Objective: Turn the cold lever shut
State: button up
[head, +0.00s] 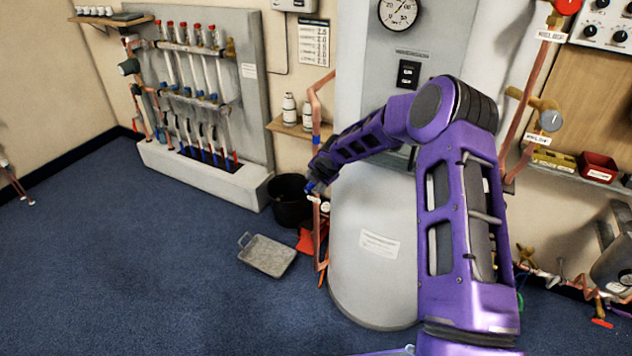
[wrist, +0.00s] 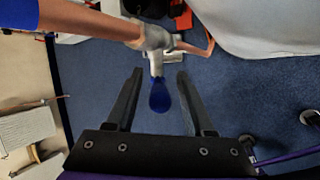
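The cold lever (wrist: 159,97) has a rounded blue handle on a pale stem, under a grey valve body (wrist: 155,37) on a copper pipe (wrist: 95,20) in the wrist view. My gripper (wrist: 158,74) is open, with one dark finger on each side of the lever and a visible gap on both sides. I cannot tell whether the lever is at the depth of the fingers. In the head view, my gripper (head: 318,178) is small beside the vertical copper pipe (head: 316,105), and blue shows there. The lever's outline is not clear in that view.
A large grey cylinder (head: 372,270) stands right beside the pipe, under my arm. A black bucket (head: 289,203) and a metal tray (head: 267,254) are on the blue floor. A shelf (head: 290,128) holds white bottles.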

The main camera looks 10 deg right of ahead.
jog(key=shift+r, duration=0.1)
notch_tip(320, 180, up, 10)
jog(key=p, duration=0.2)
jog(key=shift+p, duration=0.4)
jog(key=shift+c, duration=0.2)
